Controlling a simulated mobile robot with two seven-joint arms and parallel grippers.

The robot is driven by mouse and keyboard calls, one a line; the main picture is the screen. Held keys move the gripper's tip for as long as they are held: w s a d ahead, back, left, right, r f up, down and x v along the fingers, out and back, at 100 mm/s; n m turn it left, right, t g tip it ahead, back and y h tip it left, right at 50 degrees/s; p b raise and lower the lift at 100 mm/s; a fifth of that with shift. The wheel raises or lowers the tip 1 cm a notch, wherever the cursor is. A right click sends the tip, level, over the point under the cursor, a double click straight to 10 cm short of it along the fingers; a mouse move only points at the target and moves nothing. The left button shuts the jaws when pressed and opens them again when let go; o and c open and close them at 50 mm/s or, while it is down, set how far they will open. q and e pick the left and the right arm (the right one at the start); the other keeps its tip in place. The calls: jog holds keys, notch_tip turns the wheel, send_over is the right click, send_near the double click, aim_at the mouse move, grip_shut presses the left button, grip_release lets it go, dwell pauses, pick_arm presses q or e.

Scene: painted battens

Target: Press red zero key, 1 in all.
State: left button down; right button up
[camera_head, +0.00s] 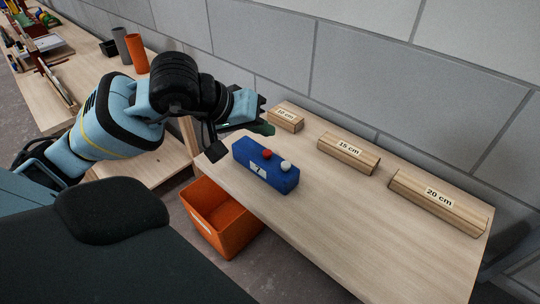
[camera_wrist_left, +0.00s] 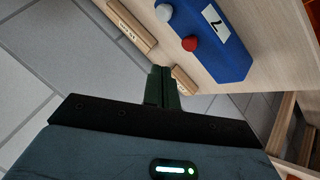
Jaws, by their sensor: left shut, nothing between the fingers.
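A blue box (camera_head: 250,157) stands on the wooden table. On its top are a red key (camera_head: 267,154) and a white key (camera_head: 286,163). A white label with a dark 7 (camera_head: 256,170) is on its front. The wrist view shows the blue box (camera_wrist_left: 225,62), the red key (camera_wrist_left: 189,44) and the white key (camera_wrist_left: 164,12). My left gripper (camera_head: 268,129) is shut and empty, behind the box and apart from the keys. Its closed fingers show in the wrist view (camera_wrist_left: 162,72). My right gripper is not in view.
Wooden battens marked 10 cm (camera_head: 286,118), 15 cm (camera_head: 347,153) and 20 cm (camera_head: 437,200) lie along the wall side of the table (camera_head: 375,225). An orange bin (camera_head: 232,228) stands below the table's front edge. The table right of the box is clear.

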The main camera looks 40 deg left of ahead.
aim_at(262, 160)
pick_arm(q)
notch_tip(262, 160, down, 3)
jog(key=shift+r+b, duration=0.2)
jog(key=shift+b, duration=0.65)
jog(key=shift+f, duration=0.2)
jog(key=shift+f+b, duration=0.1)
jog(key=shift+b, duration=0.3)
dwell(0.8)
jog(key=shift+f, duration=0.1)
jog(key=shift+f+b, duration=0.2)
jog(key=shift+b, duration=0.25)
